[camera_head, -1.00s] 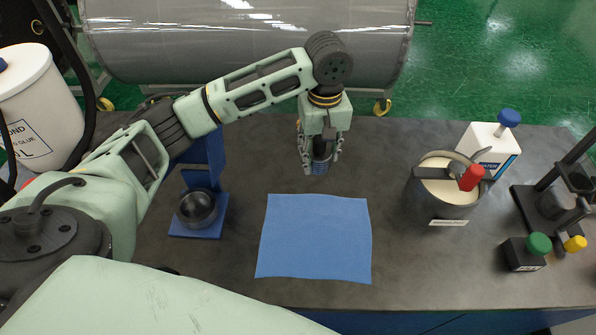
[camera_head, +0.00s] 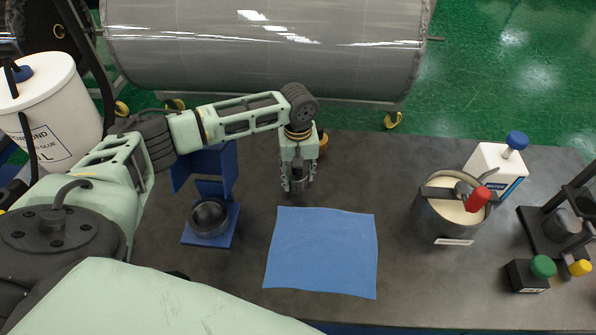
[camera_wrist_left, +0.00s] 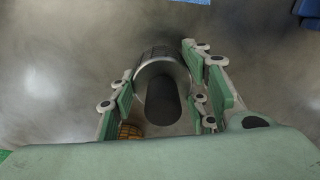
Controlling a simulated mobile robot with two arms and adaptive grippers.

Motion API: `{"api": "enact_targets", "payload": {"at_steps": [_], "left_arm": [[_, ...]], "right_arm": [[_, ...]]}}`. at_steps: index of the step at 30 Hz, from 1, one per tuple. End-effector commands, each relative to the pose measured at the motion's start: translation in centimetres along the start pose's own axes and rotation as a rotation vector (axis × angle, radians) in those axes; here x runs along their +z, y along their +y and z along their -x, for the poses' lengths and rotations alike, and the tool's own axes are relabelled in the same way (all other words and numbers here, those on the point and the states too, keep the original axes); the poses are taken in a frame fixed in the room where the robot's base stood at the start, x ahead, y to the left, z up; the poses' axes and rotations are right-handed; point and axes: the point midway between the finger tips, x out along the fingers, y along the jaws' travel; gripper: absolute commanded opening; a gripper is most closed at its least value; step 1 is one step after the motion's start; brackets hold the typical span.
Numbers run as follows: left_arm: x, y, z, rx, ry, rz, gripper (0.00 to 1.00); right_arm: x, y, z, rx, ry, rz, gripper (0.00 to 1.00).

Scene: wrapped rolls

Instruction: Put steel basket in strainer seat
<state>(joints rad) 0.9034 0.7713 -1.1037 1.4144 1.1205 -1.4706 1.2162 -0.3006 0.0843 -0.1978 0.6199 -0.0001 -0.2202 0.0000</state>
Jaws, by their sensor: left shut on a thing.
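My left gripper (camera_head: 298,188) is shut on a grey steel cylinder, the steel basket (camera_head: 299,183), just behind the blue mat. In the left wrist view the basket (camera_wrist_left: 150,68) sits between the fingers of the left gripper (camera_wrist_left: 165,90), with a dark round interior or core. Whether it touches the table is unclear. A dark round cup (camera_head: 208,217) stands on a blue stand (camera_head: 217,162) to the gripper's left. It may be the strainer seat, but I cannot tell for sure. My right gripper is out of view.
A blue mat (camera_head: 322,252) lies in front of the gripper. An orange object (camera_head: 323,142) is partly hidden behind it. To the right are a pot with a red handle (camera_head: 478,199), a white bottle (camera_head: 493,168) and a black fixture (camera_head: 560,225). A white drum (camera_head: 50,115) stands left.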

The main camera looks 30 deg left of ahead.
Motion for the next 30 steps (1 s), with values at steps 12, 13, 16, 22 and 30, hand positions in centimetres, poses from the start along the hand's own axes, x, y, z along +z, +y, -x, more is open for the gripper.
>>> {"api": "enact_targets", "payload": {"at_steps": [12,13,16,22,30], "left_arm": [[0.0,0.0,-0.2,0.000,0.001,0.000,0.55],[0.0,0.0,-0.2,0.000,0.001,0.000,0.58],[0.0,0.0,-0.2,0.000,0.001,0.000,0.62],[0.0,0.0,-0.2,0.000,0.001,0.000,0.62],[-0.1,0.1,2.2,0.003,0.004,0.001,0.62]], "right_arm": [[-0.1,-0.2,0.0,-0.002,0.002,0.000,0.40],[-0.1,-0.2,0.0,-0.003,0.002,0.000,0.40],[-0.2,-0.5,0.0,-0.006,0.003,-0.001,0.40],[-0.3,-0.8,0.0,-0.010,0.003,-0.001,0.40],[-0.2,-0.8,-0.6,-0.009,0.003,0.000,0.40]]}}
